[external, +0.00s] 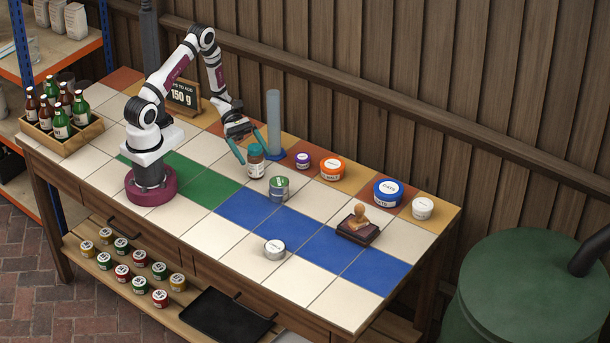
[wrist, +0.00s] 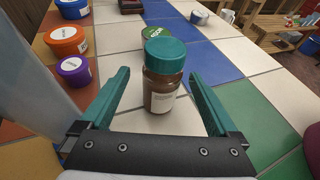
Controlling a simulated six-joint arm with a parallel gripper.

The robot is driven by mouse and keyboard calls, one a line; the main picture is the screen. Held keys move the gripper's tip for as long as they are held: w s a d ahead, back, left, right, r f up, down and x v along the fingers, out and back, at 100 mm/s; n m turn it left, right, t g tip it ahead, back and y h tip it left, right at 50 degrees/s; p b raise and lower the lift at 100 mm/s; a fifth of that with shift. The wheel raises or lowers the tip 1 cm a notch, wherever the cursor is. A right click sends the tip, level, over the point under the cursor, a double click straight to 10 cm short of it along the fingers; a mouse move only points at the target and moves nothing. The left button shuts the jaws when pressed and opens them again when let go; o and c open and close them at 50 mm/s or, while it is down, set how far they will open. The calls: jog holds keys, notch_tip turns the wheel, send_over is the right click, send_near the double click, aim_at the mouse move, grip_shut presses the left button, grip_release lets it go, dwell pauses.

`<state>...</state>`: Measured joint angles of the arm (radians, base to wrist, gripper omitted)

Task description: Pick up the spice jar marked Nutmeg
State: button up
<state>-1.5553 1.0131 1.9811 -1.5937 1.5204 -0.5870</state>
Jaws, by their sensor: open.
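A brown jar with a teal lid (external: 256,160) stands upright on the tiled table; its white label is too small to read, so I cannot tell whether it says Nutmeg. In the wrist view the same jar (wrist: 162,85) stands between my two teal fingers, with gaps visible on both sides. My gripper (external: 254,153) is open and empty, reaching down around the jar's upper part. It also shows open in the wrist view (wrist: 160,76).
A tall grey cylinder on a blue base (external: 274,120) stands close behind the jar. A green-labelled tin (external: 279,188) is just in front. Purple (external: 303,160), orange (external: 332,168) and blue (external: 388,192) tubs line the back right. A stamp (external: 358,226) and a pale tin (external: 274,249) stand farther off.

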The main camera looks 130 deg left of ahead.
aim_at(259, 163)
jog(key=x, duration=0.5)
jog(key=shift+w+d+f, duration=0.1)
jog(key=shift+d, duration=0.15)
grip_shut()
